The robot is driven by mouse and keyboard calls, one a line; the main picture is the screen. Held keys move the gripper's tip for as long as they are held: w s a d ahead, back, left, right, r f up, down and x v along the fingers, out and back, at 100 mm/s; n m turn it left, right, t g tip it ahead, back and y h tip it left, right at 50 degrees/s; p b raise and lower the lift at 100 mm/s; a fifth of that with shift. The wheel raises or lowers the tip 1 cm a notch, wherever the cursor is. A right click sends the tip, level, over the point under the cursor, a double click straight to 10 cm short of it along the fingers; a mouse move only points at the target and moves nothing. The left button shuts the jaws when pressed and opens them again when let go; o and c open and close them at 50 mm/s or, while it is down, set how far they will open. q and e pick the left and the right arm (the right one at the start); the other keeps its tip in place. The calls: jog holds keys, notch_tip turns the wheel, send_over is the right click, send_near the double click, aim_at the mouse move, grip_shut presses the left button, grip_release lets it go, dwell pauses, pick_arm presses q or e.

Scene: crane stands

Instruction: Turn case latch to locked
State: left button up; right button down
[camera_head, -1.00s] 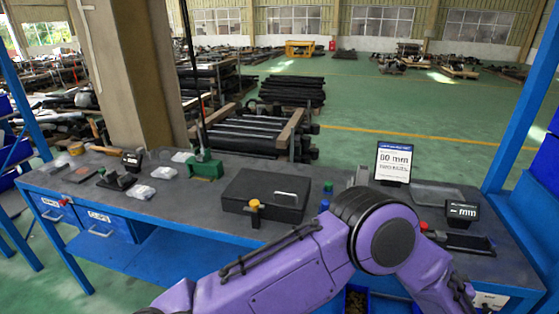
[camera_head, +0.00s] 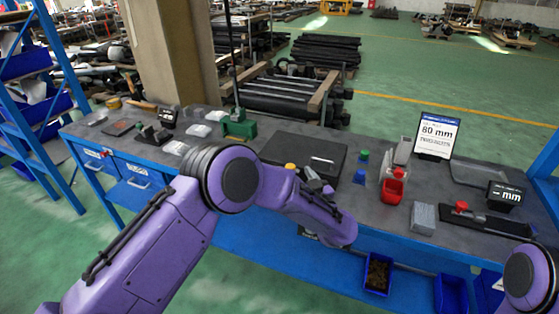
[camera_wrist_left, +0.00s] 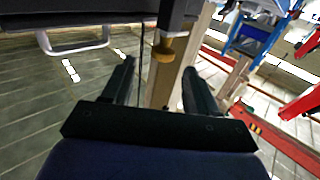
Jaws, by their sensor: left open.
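The black case (camera_head: 318,145) lies on the grey workbench, partly hidden by my left arm. Its latch has a yellow knob (camera_head: 290,166) at the front side, just above my forearm in the head view. My left gripper (camera_head: 314,180) is close in front of the case, mostly hidden behind my purple wrist. In the left wrist view, the left gripper (camera_wrist_left: 160,72) is open and its fingers are apart. The brass-yellow latch knob (camera_wrist_left: 167,47) shows ahead between the fingers, with no visible contact. My right gripper is out of view.
On the workbench (camera_head: 300,215), a green block (camera_head: 238,125) stands left of the case. Blue bins (camera_head: 377,274) hang below the front edge.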

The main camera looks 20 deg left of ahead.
aim_at(292, 169)
pick_arm(q)
jog(key=p+x, duration=0.1)
jog(key=x, duration=0.6)
jog(key=shift+a+p, duration=0.2)
jog(key=shift+p, duration=0.1)
jog(key=shift+w+a, duration=0.1)
jog(key=shift+w, duration=0.05)
jog(key=c, duration=1)
jog(key=shift+o, duration=0.2)
